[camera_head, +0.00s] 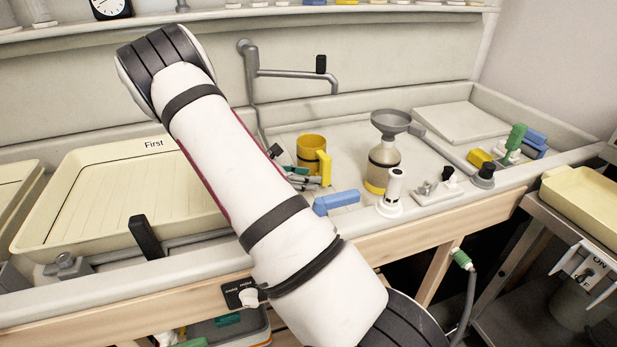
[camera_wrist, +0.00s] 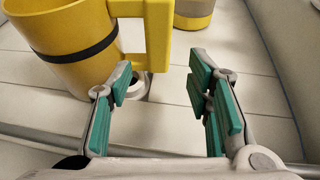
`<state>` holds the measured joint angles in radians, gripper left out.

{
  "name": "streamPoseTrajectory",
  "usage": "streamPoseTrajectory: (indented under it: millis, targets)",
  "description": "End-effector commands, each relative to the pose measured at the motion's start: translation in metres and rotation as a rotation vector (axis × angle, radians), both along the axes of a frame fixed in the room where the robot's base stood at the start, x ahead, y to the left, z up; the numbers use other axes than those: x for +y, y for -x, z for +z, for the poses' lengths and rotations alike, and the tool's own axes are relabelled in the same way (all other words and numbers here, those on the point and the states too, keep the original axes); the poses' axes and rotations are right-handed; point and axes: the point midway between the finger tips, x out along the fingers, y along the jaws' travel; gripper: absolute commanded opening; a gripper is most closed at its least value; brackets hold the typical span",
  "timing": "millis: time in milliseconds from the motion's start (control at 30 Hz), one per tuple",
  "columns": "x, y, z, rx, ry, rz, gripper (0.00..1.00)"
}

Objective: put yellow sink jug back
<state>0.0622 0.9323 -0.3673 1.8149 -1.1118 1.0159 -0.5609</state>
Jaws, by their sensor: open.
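The yellow jug (camera_head: 311,150) stands upright in the sink, with a dark band round it and its handle on the right. In the wrist view the jug (camera_wrist: 62,38) fills the upper left, and its handle (camera_wrist: 158,35) is at top centre. My gripper (camera_wrist: 165,92) is open and empty, its teal-padded fingers either side of a gap below the handle. The left fingertip looks close to the jug's lower side; I cannot tell if they touch. In the head view my gripper (camera_head: 308,182) is partly hidden by my arm.
A grey bottle with yellow base and funnel (camera_head: 383,160) stands right of the jug; its base also shows in the wrist view (camera_wrist: 193,14). A blue block (camera_head: 337,202) and white fitting (camera_head: 393,190) are on the front rim. A cream tray (camera_head: 110,190) lies left.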

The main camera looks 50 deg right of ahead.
Motion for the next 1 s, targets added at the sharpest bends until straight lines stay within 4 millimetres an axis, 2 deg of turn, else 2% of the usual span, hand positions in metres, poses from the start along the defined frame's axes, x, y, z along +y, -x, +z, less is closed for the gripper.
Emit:
streamPoseTrajectory:
  millis: [333,767,867,1000]
  targets:
    - [0.01,-0.005,0.004,0.0,-0.001,0.002,0.46]
    - [0.011,-0.005,0.007,-0.001,-0.001,0.001,0.46]
    - [0.011,-0.005,0.015,-0.002,0.001,0.0,0.46]
    - [0.011,-0.005,0.038,-0.006,0.0,0.0,0.46]
